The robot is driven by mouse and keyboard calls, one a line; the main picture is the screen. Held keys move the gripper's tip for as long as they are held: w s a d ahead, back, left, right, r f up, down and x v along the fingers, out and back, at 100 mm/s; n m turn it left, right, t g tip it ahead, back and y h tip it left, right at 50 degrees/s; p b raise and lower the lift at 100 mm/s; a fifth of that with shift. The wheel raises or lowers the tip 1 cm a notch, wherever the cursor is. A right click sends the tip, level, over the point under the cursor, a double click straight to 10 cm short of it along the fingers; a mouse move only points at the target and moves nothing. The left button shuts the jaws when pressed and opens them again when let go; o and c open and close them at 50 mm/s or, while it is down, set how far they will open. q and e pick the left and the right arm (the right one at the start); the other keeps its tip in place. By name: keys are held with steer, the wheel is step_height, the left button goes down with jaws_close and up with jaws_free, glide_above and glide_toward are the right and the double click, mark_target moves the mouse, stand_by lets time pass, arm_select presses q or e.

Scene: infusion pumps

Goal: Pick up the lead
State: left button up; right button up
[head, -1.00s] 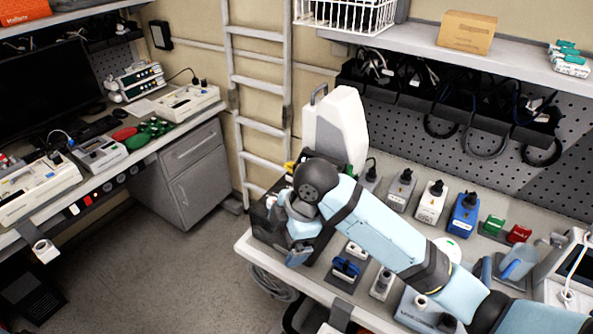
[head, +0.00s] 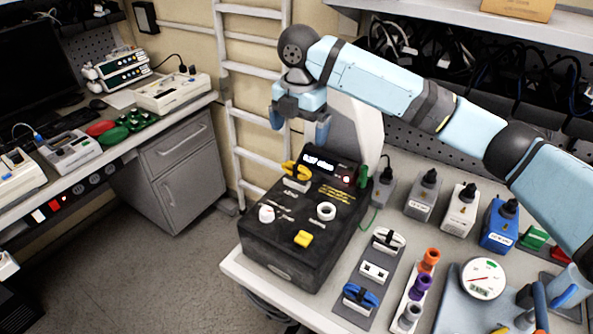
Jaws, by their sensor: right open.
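My right gripper (head: 299,122) is open and empty, with its fingers pointing down above the back of a black tester box (head: 278,260). The box has a lit display, white knobs and a yellow button. A yellow coiled lead (head: 296,170) sits on a pale holder at the box's back left. A green plug (head: 362,171) stands at its back right, with a thin green cable below. A white coiled lead (head: 389,239) and a blue coiled lead (head: 360,296) sit on a grey strip right of the box. Which lead is meant, I cannot tell. My left gripper is not in view.
A white case (head: 358,130) stands behind the box. Several grey, white and blue adapter blocks (head: 500,225) line the bench to the right. A rack with orange, purple and grey knobs (head: 420,285) and a round gauge (head: 483,278) stand in front. A ladder (head: 250,72) is behind.

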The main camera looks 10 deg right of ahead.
mark_target(297, 164)
steer(key=f, duration=0.6)
steer(key=shift+w+f, duration=0.15)
steer(key=shift+w, duration=0.05)
steer(key=shift+s+f, duration=0.1)
steer(key=shift+f, duration=0.35)
step_height(297, 164, down, 5)
steer(key=shift+a+r+p, duration=0.15)
steer(key=shift+p, duration=0.25)
steer(key=c, duration=0.9)
steer(key=shift+r, duration=0.1)
